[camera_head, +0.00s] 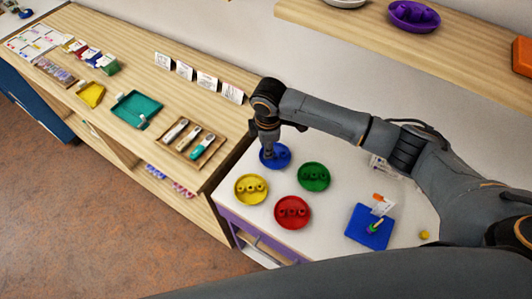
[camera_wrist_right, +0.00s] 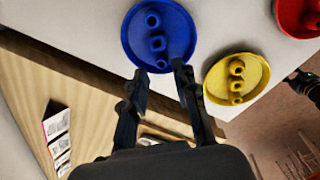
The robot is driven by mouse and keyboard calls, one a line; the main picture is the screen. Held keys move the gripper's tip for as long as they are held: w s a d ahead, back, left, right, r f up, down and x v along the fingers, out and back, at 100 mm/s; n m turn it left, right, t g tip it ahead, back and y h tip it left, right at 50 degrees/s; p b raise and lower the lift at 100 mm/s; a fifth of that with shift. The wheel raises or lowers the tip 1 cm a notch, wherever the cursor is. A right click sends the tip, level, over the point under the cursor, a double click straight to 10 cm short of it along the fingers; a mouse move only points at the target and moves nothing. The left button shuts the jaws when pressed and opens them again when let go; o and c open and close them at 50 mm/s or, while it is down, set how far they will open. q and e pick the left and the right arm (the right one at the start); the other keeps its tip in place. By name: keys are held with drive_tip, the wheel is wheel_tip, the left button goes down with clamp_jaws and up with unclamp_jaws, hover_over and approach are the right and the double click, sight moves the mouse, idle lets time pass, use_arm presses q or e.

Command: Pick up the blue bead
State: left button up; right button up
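Several blue beads stand in a row in the round blue dish (camera_wrist_right: 181,25). They are the far bead (camera_wrist_right: 152,20), the middle bead (camera_wrist_right: 157,43) and the near bead (camera_wrist_right: 161,65) in the right wrist view. My right gripper (camera_wrist_right: 160,71) is open and empty, with its fingertips by the dish's near edge, either side of the near bead in the picture. I cannot tell whether they touch it. In the head view my right gripper (camera_head: 268,150) is over the blue dish (camera_head: 284,158) and hides part of it. My left gripper is not seen.
A yellow dish (camera_head: 240,198), red dish (camera_head: 281,220) and green dish (camera_head: 325,184) with beads stand close by on the white table (camera_head: 265,222). A blue board (camera_head: 357,238) and a loose yellow bead (camera_head: 424,235) lie right. A wooden shelf (camera_head: 360,35) overhangs behind.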

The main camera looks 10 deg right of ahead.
wheel_tip(320, 180, down, 2)
drive_tip(key=shift+s+f+p, duration=0.1)
drive_tip(key=shift+f+p, duration=0.1)
drive_tip(key=shift+p, duration=0.15)
drive_tip(key=shift+f, duration=0.65)
drive_tip(key=c, duration=0.4)
drive_tip(key=shift+c, duration=0.3)
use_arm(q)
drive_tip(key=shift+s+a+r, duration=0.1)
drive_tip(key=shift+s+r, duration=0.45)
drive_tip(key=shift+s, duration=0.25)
use_arm(e)
drive_tip(key=shift+r, duration=0.1)
